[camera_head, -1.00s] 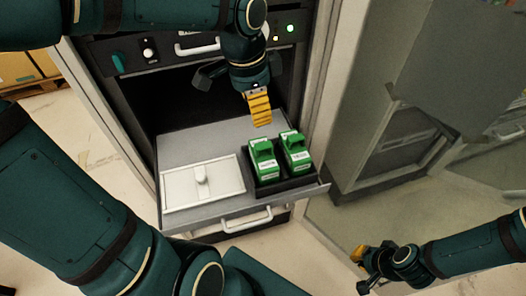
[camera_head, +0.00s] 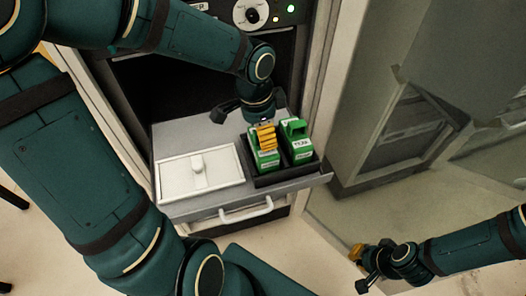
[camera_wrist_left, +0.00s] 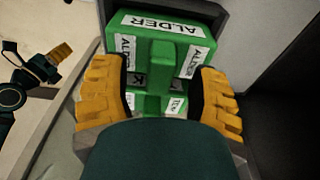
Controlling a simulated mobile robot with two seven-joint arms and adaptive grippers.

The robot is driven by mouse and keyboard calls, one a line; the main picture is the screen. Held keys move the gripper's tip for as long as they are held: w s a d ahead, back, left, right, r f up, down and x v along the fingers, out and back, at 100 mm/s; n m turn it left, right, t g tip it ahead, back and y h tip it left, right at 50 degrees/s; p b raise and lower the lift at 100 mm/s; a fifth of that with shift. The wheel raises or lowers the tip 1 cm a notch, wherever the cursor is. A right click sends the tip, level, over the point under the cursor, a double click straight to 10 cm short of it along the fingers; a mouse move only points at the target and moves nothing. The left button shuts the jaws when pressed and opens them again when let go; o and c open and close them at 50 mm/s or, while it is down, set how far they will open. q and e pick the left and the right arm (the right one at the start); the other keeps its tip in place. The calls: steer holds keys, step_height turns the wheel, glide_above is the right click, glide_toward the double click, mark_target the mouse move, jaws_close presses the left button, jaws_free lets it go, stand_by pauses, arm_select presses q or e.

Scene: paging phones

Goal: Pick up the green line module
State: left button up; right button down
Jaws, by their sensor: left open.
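Two green modules sit side by side in a black tray in the pulled-out drawer. My left gripper (camera_head: 266,138) is over the left green module (camera_head: 266,161) and hides its upper part. In the left wrist view this module (camera_wrist_left: 162,75) bears "ALDER" labels, and the open yellow fingers of my left gripper (camera_wrist_left: 160,98) stand on either side of its raised grip. Whether they touch it is unclear. The right green module (camera_head: 298,141) stands free, with white labels too small to read surely. My right gripper (camera_head: 364,268) is at the lower right, away from the drawer.
The drawer (camera_head: 212,208) has a white lidded panel with a knob (camera_head: 197,166) left of the black tray (camera_head: 288,178). The dark cabinet opening is behind, with its frame (camera_head: 319,75) close on the right. Floor is clear at the lower right.

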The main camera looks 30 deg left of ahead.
arm_select(q)
steer(key=shift+f, duration=0.35)
steer(key=shift+c, duration=0.2)
steer(key=shift+r, duration=0.1)
jaws_close()
